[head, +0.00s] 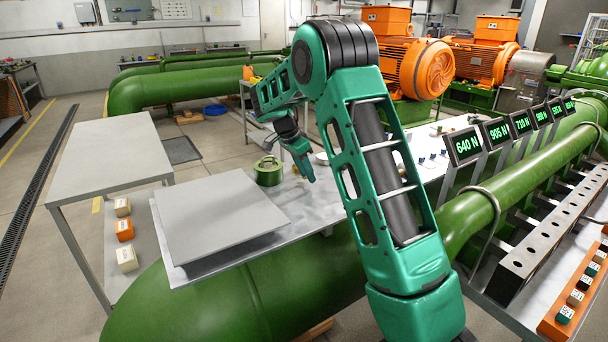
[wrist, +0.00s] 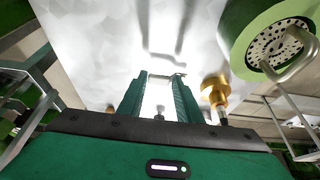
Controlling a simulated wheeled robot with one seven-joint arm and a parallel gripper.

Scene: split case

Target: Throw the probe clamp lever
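My gripper (head: 306,172) points down over the metal table in the head view, just right of a round green case part (head: 268,170). In the wrist view my gripper (wrist: 162,80) shows two green fingers apart, with only bright tabletop between them. The green part (wrist: 240,38) is at upper right there, with a perforated round face and a bent metal bar (wrist: 292,66) across it. A brass-coloured piece with a round head (wrist: 215,82) stands right of the fingers, apart from them. I cannot tell for certain which piece is the probe clamp lever.
A grey plate (head: 220,215) covers the near left of the table. Force displays (head: 465,146) line the right side, above a thick green pipe (head: 470,215). Small labelled blocks (head: 125,230) sit on a lower shelf at left. Orange motors (head: 425,68) stand behind.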

